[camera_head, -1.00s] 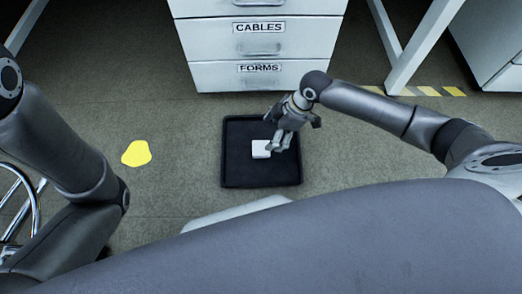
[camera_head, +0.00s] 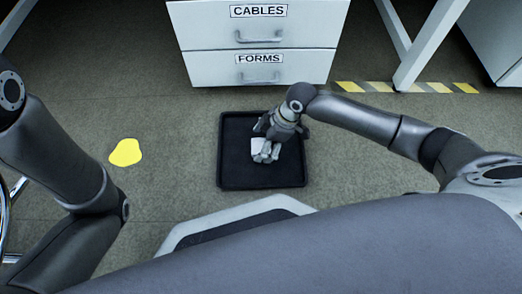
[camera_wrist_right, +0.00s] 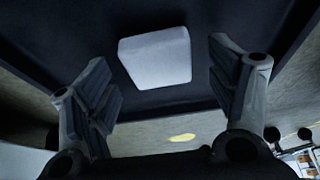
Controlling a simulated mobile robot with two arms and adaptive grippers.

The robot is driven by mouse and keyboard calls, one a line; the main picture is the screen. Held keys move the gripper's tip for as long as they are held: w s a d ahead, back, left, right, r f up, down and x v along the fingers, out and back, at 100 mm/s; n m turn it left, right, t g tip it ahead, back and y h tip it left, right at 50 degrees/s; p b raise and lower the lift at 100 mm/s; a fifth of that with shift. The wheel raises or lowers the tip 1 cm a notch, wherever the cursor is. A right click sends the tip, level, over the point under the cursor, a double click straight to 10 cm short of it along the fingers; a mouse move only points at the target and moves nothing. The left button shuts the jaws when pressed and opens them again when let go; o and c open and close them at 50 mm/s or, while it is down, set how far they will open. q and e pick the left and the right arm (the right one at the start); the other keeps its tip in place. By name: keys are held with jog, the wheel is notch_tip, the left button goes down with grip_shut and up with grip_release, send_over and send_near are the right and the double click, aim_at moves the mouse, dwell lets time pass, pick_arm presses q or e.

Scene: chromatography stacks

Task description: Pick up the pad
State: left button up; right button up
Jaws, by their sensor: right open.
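A small white pad (camera_head: 259,147) lies in a black tray (camera_head: 235,177) on the floor. In the head view my right gripper (camera_head: 266,153) is over the pad and partly covers it. In the right wrist view the pad (camera_wrist_right: 156,57) shows whole, a pale block against the dark tray floor. The open fingers of my right gripper (camera_wrist_right: 165,95) stand to its left and right, with gaps to both sides of the pad. My left arm is at the left of the head view, but its gripper is out of the picture.
A white drawer cabinet (camera_head: 258,67) labelled CABLES and FORMS stands behind the tray. A yellow patch (camera_head: 125,152) lies on the floor to the left. Yellow striped tape (camera_head: 410,87) and a white table leg (camera_head: 428,45) are at the back right.

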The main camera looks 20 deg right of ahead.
jog(key=shift+w+a+f, duration=0.1)
jog(key=shift+f, duration=0.25)
jog(key=shift+r, duration=0.1)
jog(key=shift+c, duration=0.2)
jog(key=c, duration=0.8)
jog(key=shift+r, duration=0.1)
